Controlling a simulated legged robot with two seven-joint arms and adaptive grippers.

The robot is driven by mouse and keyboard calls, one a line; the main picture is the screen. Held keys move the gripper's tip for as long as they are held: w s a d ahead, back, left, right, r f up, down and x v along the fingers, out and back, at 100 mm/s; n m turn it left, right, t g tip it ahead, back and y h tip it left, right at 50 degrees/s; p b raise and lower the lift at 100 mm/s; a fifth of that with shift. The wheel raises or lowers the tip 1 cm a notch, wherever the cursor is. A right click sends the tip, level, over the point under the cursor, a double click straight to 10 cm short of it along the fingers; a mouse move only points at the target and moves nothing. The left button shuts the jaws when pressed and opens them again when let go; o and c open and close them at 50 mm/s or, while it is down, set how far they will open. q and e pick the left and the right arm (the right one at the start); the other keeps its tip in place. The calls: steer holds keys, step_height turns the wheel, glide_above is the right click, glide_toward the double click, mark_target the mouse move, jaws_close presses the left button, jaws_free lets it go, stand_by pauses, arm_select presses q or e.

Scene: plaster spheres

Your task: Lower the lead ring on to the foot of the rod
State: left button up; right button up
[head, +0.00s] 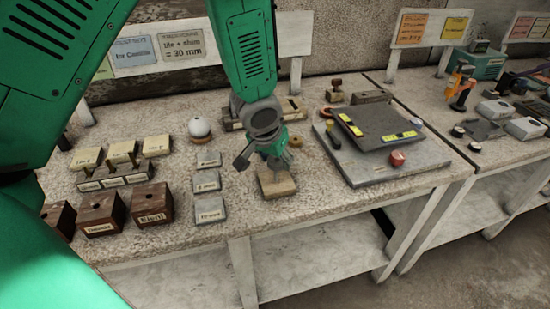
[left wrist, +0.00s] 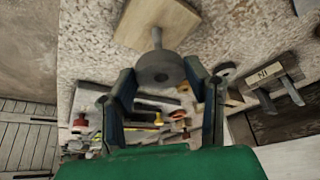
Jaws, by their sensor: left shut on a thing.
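My left gripper (head: 266,154) hangs close over a small pale wooden block (head: 276,186) on the bench. A thin rod (left wrist: 156,37) stands on the wooden block (left wrist: 150,12) and meets the ring's edge in that view. I cannot tell whether the rod is inside the ring's hole. In the head view the gripper hides the ring and most of the rod. My right gripper is not in view.
Grey labelled plates (head: 207,181) lie left of the block, with a white sphere (head: 199,128) behind them. Dark wooden boxes (head: 101,213) stand at the front left. A grey board (head: 378,168) with a dark plate lies to the right. Bare bench shows between block and board.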

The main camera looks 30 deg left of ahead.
arm_select(q)
steer(key=shift+d+r, duration=0.15)
steer(key=shift+d, duration=0.4)
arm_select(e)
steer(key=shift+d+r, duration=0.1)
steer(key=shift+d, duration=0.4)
arm_select(q)
steer(key=shift+a, duration=0.1)
steer(key=shift+a, duration=0.25)
steer(key=shift+a+f, duration=0.15)
steer(key=shift+f, duration=0.25)
steer(key=shift+d+f, duration=0.2)
steer(key=shift+f, duration=0.05)
steer(key=shift+d+r, duration=0.15)
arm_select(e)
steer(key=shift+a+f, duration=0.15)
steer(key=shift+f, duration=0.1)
arm_select(q)
steer(key=shift+r, duration=0.2)
steer(key=shift+a+p, duration=0.2)
steer(key=shift+p, duration=0.1)
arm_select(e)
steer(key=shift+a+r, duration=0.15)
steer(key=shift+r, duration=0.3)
